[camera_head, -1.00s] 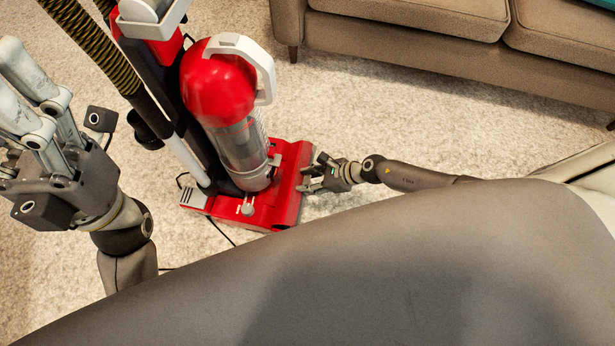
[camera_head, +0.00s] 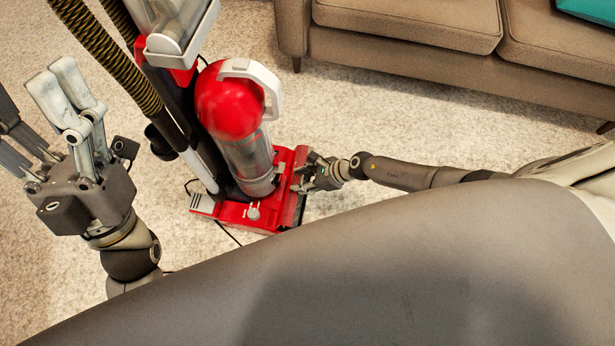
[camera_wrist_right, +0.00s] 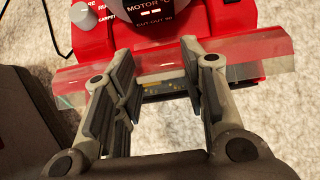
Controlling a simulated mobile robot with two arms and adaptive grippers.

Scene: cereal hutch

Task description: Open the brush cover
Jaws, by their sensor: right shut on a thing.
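A red upright vacuum cleaner (camera_head: 228,105) stands on the carpet in the head view. Its brush cover is the clear reddish strip (camera_wrist_right: 262,66) along the front of the red floor head, best seen in the right wrist view. My right gripper (camera_head: 305,178) is at that front edge; in the wrist view its fingers (camera_wrist_right: 158,62) are on the middle of the strip and shut on it. The fingers hide part of the cover, and a dark band shows behind them. My left gripper (camera_head: 50,125) is open, empty and raised left of the vacuum.
A brown sofa (camera_head: 410,75) stands at the back right. A ribbed hose (camera_head: 110,50) runs up the vacuum's left side. A thin black cord (camera_head: 227,232) lies on the carpet by the floor head. Carpet (camera_head: 400,130) between vacuum and sofa is clear.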

